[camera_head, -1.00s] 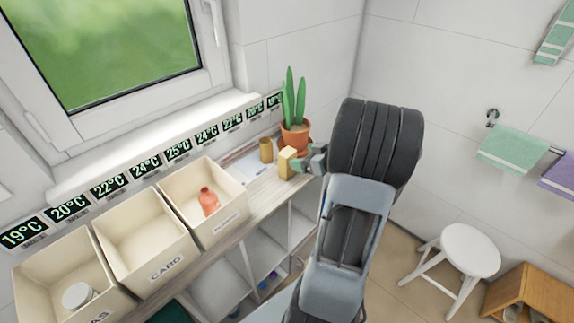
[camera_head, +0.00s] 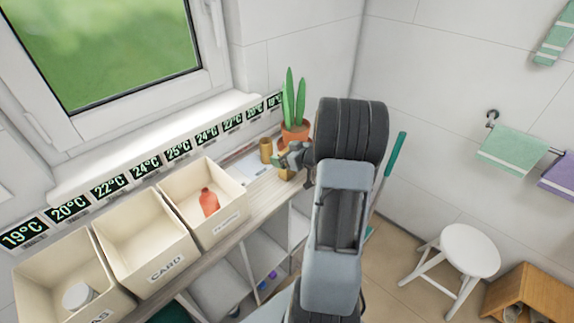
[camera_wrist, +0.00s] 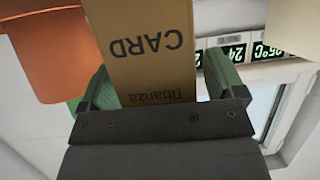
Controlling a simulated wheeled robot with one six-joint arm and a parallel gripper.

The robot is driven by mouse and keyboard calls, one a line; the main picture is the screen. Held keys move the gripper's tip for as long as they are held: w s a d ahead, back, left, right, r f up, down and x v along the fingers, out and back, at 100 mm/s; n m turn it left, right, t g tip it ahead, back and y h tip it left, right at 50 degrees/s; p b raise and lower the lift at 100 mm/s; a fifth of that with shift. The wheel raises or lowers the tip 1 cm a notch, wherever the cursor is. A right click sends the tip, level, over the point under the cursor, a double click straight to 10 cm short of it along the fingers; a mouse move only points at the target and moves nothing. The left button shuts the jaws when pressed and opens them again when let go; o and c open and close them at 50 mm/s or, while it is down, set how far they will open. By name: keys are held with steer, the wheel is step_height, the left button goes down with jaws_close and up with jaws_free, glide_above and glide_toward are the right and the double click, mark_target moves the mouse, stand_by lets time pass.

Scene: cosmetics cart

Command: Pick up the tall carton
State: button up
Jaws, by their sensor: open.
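The tall carton (camera_head: 284,173) is tan and stands on the counter by the plant pot, partly hidden behind my gripper (camera_head: 295,158). In the wrist view the carton (camera_wrist: 145,45) appears upside down with "CARD" and "Tibanza" printed on it. My gripper (camera_wrist: 160,88) is open, with one green-padded finger on each side of the carton. A gap shows on the right side; whether the left finger touches cannot be told.
Cream bins, one with a coral bottle (camera_head: 208,202), line the counter further left. A white stool (camera_head: 468,250) stands on the floor at right.

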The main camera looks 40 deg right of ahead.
steer(key=shift+c, duration=0.4)
steer(key=c, duration=0.9)
